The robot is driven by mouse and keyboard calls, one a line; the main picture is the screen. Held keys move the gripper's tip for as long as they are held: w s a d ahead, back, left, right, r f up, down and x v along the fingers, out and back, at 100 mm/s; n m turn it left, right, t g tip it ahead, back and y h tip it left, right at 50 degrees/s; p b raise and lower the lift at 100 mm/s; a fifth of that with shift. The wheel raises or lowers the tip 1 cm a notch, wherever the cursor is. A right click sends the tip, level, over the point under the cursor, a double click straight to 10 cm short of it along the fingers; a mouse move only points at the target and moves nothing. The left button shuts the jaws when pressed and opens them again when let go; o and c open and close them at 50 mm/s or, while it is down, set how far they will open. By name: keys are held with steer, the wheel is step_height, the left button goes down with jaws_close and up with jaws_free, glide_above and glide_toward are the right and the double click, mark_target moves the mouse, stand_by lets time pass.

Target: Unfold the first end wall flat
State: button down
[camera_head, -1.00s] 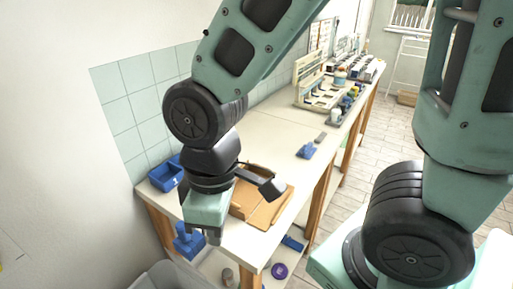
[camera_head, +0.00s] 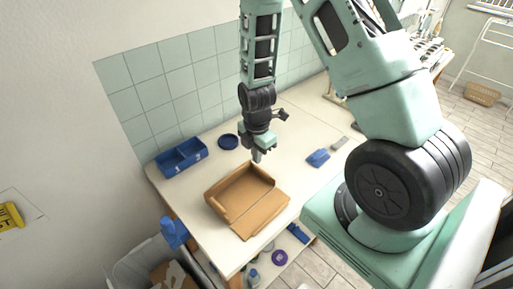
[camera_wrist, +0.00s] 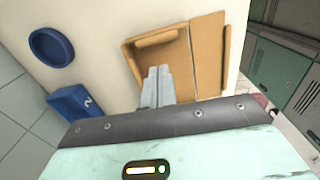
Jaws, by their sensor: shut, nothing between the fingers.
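A brown cardboard box (camera_head: 250,198) lies on the near part of the white workbench. Its left and back walls stand up, and a panel on its front right side (camera_head: 262,220) lies folded outward, roughly flat. A short upright wall (camera_head: 262,172) stands at its far right end. My gripper (camera_head: 257,160) points down above the box's far edge, with its fingers together and empty. In the wrist view the closed fingers (camera_wrist: 158,72) overlap part of the box (camera_wrist: 182,65). I cannot tell whether they touch it.
A blue divided bin (camera_head: 182,158) and a round blue dish (camera_head: 228,142) stand behind the box. A blue tool (camera_head: 318,158) lies to the right. A grey bin (camera_head: 140,268) stands below the bench's left end. Bare bench top lies between the box and the blue tool.

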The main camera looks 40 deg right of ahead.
mark_target(260, 171)
steer(key=shift+a+f+b, duration=0.1)
steer(key=shift+f+b, duration=1.9)
steer(key=shift+f, duration=0.8)
steer(key=shift+f+b, duration=1.85)
steer(key=shift+f, duration=0.4)
steer(key=shift+r+p, duration=1)
steer(key=shift+r, duration=0.2)
steer(key=shift+d+f, duration=0.1)
steer(key=shift+d, duration=0.7)
